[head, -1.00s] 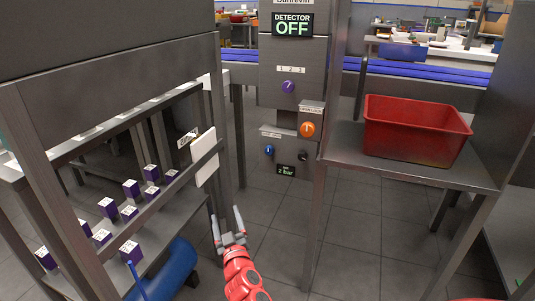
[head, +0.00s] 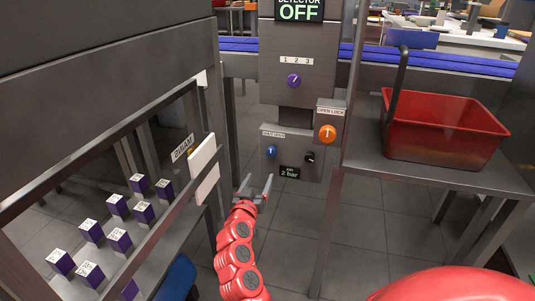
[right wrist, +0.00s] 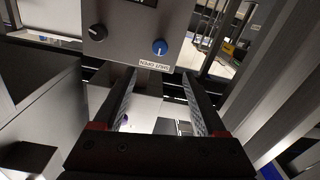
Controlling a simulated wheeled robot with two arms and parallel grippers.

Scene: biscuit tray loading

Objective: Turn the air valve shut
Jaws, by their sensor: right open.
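The air panel (head: 292,172) carries a blue knob (head: 270,151) under a small label that seems to read "SHUT OPEN". A black knob (head: 310,157) sits to its right, with a display (head: 289,172) reading "2 bar" below. My right gripper (head: 257,182) is open and empty, its fingers pointing up toward the panel, just below the blue knob and apart from it. In the right wrist view the blue knob (right wrist: 160,47) stands beyond the open fingertips (right wrist: 158,78), with the black knob (right wrist: 97,32) to its left. My left gripper is not in view.
Above are an orange knob (head: 327,133) labelled "OPEN LOCK", a purple knob (head: 294,80) and a detector display (head: 299,10) reading "OFF". A red crate (head: 440,128) stands on the right table. Several purple boxes (head: 119,239) stand on the left frame's shelf.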

